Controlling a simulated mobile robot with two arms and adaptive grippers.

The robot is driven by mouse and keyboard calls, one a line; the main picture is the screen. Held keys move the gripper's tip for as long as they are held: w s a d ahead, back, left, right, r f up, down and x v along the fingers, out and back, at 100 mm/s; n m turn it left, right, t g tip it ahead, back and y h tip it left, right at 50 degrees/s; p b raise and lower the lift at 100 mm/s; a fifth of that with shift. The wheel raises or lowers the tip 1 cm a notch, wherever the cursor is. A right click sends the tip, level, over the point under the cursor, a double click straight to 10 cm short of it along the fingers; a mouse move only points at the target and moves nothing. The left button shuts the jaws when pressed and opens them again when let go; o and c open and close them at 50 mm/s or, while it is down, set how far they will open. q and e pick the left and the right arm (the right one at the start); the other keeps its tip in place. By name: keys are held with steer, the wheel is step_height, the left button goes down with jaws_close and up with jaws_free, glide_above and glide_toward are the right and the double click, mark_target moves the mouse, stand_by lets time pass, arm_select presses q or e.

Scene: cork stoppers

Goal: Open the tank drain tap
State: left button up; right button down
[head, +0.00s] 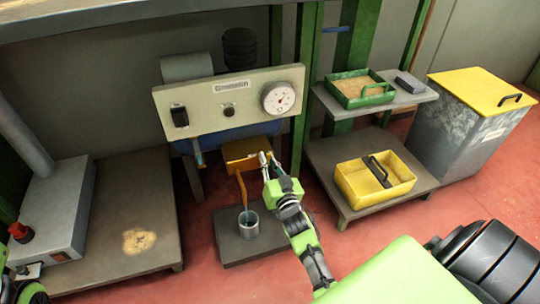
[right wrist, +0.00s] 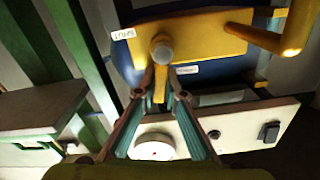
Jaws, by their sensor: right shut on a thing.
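The blue tank (head: 228,136) lies behind and below the pale control panel, with a yellow drain fitting (head: 250,153) under it. An orange-yellow spout (head: 240,188) runs down from it toward a metal cup (head: 248,224). In the right wrist view the yellow fitting (right wrist: 190,36) has a white label reading "SHUT", and another label is too small to read. My right gripper (head: 268,160) also shows in the head view. My left arm shows only in part at the lower left edge; its jaws are unclear.
The panel (head: 215,95) carries a round gauge (head: 279,98) and switches just above my right gripper. Shelves at right hold a green tray (head: 360,101) and a yellow tray (head: 345,180). A grey bin with a yellow lid (head: 485,90) stands far right. Red floor is clear in front.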

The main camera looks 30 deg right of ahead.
steer(key=shift+w+a+n+p, duration=0.1)
steer(key=shift+a+n+p, duration=0.15)
steer(key=shift+n, duration=0.4)
steer(key=shift+a+n+p, duration=0.25)
steer(key=shift+n, duration=0.4)
steer(key=c, duration=2.1)
jaws_free()
steer(key=shift+v, duration=3.75)
